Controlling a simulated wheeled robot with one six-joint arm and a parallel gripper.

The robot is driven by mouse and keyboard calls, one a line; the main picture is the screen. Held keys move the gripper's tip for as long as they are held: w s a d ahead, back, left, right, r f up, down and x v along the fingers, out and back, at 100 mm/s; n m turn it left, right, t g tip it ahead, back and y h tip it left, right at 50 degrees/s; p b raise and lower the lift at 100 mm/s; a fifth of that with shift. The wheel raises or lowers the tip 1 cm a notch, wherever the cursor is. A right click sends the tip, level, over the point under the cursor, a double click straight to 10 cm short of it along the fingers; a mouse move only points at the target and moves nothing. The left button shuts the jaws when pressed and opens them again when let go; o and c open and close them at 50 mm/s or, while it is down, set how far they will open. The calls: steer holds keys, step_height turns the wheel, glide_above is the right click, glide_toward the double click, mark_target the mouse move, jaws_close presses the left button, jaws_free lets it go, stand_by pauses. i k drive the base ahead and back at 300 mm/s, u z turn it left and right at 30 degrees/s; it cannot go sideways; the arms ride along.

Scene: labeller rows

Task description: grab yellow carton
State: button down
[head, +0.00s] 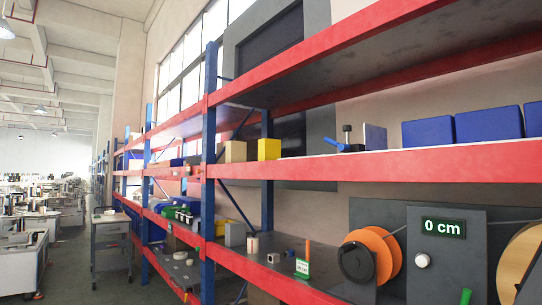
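The yellow carton (269,149) stands upright on the red-edged middle shelf (400,164), near the blue upright at its left end. A tan carton (235,151) stands just left of it. The shelf to the right of the yellow carton is bare for a short stretch. My gripper is not in view.
Right along the same shelf are a small black and blue item (349,141), a blue-grey panel (375,137) and several blue boxes (427,132). Another shelf (380,48) runs above. A machine with an orange spool (378,249) stands below right. The aisle (62,250) is at left.

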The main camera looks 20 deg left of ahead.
mark_target(269, 149)
steer(key=u, duration=0.4)
steer(key=k, duration=1.05)
steer(key=u, duration=1.4)
steer(key=i, duration=3.2)
steer(key=z, duration=0.95)
steer(key=i, duration=0.8)
steer(key=z, duration=0.95)
